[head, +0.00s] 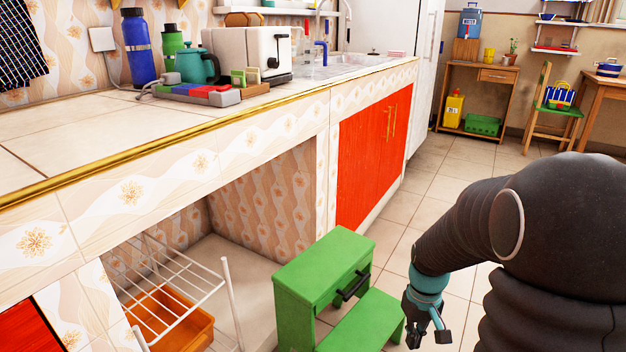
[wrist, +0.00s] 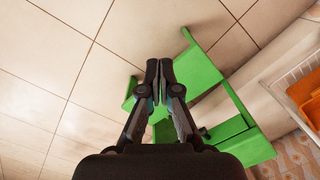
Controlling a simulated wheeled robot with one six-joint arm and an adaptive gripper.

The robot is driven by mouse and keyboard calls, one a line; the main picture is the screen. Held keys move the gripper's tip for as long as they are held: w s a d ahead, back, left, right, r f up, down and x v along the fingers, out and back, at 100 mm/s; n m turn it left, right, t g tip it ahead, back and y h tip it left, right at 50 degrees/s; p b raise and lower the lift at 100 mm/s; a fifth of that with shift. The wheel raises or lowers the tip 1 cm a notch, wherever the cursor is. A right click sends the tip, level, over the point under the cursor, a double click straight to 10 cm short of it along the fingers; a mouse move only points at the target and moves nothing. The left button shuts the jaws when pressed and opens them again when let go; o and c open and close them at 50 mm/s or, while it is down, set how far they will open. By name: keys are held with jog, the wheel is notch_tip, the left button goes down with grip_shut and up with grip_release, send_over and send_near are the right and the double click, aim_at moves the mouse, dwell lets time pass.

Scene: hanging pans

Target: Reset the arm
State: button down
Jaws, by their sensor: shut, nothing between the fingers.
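My gripper (head: 427,325) is at the lower right of the head view, at the end of my dark arm with a teal band. It hangs over the tiled floor beside the green step stool (head: 322,268). In the wrist view my gripper (wrist: 159,68) points down, with its two fingers together and nothing held between them. The stool (wrist: 196,66) shows behind the fingers there, partly hidden by them.
A tiled counter (head: 70,125) runs along the left, with bottles, a teal kettle (head: 197,65) and a toaster (head: 246,52). Under it stand a white rack and an orange bin (head: 170,318). Red cabinet doors (head: 374,150) are beyond. The floor (head: 450,180) between stool and back desk is clear.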

jog(key=s+a+r+t+p, duration=0.1)
jog(key=s+a+r+t, duration=0.1)
jog(key=s+r, duration=0.3)
jog(key=s+a+r+m+t+p, duration=0.1)
jog(key=s+r, duration=0.4)
jog(key=r, duration=0.6)
jog(key=s+a+r+t+p, duration=0.2)
jog(key=s+r, duration=0.3)
jog(key=r, duration=0.3)
jog(key=shift+a+m+t, duration=0.3)
jog(key=shift+a+t, duration=0.35)
jog(key=shift+t, duration=0.15)
jog(key=shift+s, duration=0.1)
